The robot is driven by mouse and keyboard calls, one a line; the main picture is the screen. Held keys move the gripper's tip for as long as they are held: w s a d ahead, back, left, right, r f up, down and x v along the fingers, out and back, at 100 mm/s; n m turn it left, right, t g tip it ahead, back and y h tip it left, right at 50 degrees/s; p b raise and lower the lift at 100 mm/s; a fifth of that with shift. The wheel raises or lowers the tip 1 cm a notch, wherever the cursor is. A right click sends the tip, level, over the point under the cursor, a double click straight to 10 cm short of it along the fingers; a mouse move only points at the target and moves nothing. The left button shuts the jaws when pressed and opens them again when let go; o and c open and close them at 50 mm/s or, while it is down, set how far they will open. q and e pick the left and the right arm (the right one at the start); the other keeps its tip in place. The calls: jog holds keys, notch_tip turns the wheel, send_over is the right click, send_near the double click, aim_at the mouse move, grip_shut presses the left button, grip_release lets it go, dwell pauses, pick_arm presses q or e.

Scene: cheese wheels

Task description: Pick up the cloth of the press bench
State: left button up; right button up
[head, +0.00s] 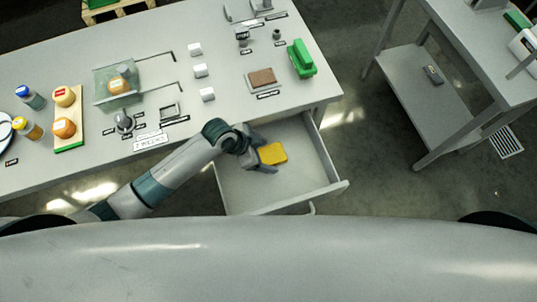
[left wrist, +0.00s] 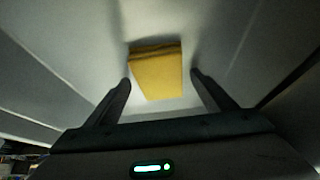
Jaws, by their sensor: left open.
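The yellow folded cloth (head: 272,154) lies in the open drawer (head: 240,195) of the bench. My left gripper (head: 262,157) reaches into the drawer from the left, right beside the cloth in the head view. In the left wrist view the cloth (left wrist: 157,72) is ahead of the two fingers, centred a little to the left between them. The fingers of the left gripper (left wrist: 160,92) are spread apart, with nothing between them that I can see touching. My right gripper does not show.
The bench top (head: 215,35) holds a green object (head: 300,58), a brown pad (head: 262,77), white cubes, a clear box (head: 118,85) and a board with round orange-topped pieces (head: 64,128). A grey shelf table (head: 440,95) stands at right. Bare drawer floor surrounds the cloth.

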aim_at(266, 156)
pick_arm(q)
jog(key=shift+f, duration=0.15)
dwell(0.4)
jog(key=c, duration=1.2)
jog(key=shift+o, duration=0.2)
notch_tip(266, 156, up, 10)
jog(key=b, duration=0.2)
jog(key=shift+r, duration=0.2)
jog(key=shift+o, duration=1.3)
jog(key=shift+c, duration=0.8)
